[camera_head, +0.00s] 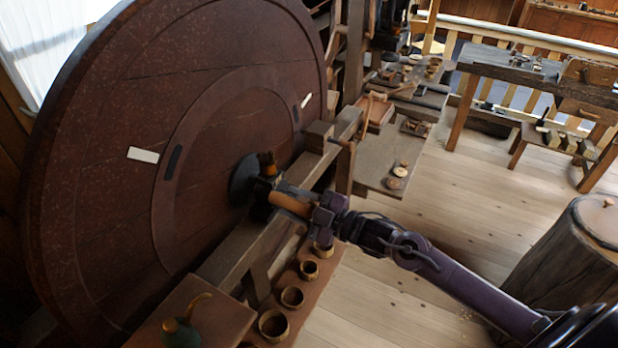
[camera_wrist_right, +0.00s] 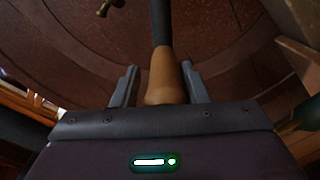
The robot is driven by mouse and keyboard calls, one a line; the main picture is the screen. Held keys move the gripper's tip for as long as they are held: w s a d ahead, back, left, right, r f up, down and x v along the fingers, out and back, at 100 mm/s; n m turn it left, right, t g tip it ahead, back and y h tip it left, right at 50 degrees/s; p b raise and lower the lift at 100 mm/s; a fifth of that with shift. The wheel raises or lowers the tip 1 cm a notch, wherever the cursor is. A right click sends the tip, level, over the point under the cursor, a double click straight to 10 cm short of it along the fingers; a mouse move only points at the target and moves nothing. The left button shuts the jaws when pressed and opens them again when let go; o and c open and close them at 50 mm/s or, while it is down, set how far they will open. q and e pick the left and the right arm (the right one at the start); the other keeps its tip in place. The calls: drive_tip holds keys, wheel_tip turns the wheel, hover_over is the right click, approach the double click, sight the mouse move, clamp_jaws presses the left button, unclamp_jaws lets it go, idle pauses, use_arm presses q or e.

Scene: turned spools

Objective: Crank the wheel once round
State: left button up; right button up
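The big dark red-brown wheel (camera_head: 110,110) fills the left of the head view. Its crank has a dark hub (camera_head: 245,180) and a tan wooden handle (camera_head: 291,204) that points out toward my right arm. My right gripper (camera_head: 300,203) is at this handle. In the right wrist view the handle (camera_wrist_right: 165,75) lies between the two fingers of the gripper (camera_wrist_right: 160,82), with a narrow gap at the left finger, so the fingers look open around it. Whether the right finger touches is hard to tell. My left gripper is out of view.
A timber beam (camera_head: 245,245) runs below the hub. Several small wooden bowls (camera_head: 292,297) stand in a row on a board. A dark green bulbous tool (camera_head: 181,333) is at the bottom left. A stump (camera_head: 570,245) stands at right; the floor between is free.

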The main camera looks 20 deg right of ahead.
drive_tip(key=w+d+r+m, duration=0.3)
drive_tip(key=d+m, duration=0.1)
drive_tip(key=m, duration=0.1)
drive_tip(key=shift+w+d+r, duration=0.2)
drive_tip(key=shift+w+d, duration=0.1)
drive_tip(key=shift+s+f, duration=0.15)
drive_tip(key=shift+f, duration=0.2)
idle(0.4)
drive_tip(key=v, duration=1.1)
drive_tip(key=shift+r, duration=0.2)
drive_tip(key=shift+a, duration=0.1)
